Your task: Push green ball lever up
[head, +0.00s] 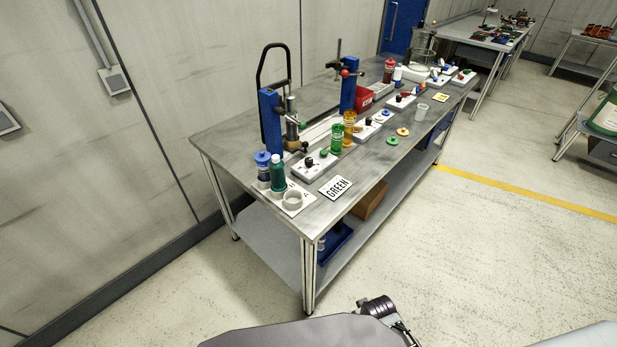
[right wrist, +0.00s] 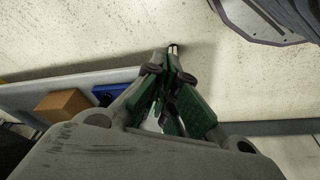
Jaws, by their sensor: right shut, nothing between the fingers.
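A small green ball (head: 324,153) tops a lever on a white control box (head: 314,166) near the front of the long metal workbench (head: 225,139). The lever's exact tilt is too small to tell. A card reading GREEN (head: 335,188) lies on the bench edge beside that box. My right gripper (right wrist: 172,48) is shut and empty in the right wrist view, over the floor and low beside the bench, apart from the lever. The lever does not show in that view. My left gripper is not in view.
Green and blue-capped bottles stand in a white holder (head: 292,198) at the bench's near end. A blue pump stand (head: 271,123) with a black handle rises behind the box. A cardboard box (head: 370,199) is on the lower shelf. The floor in front is clear.

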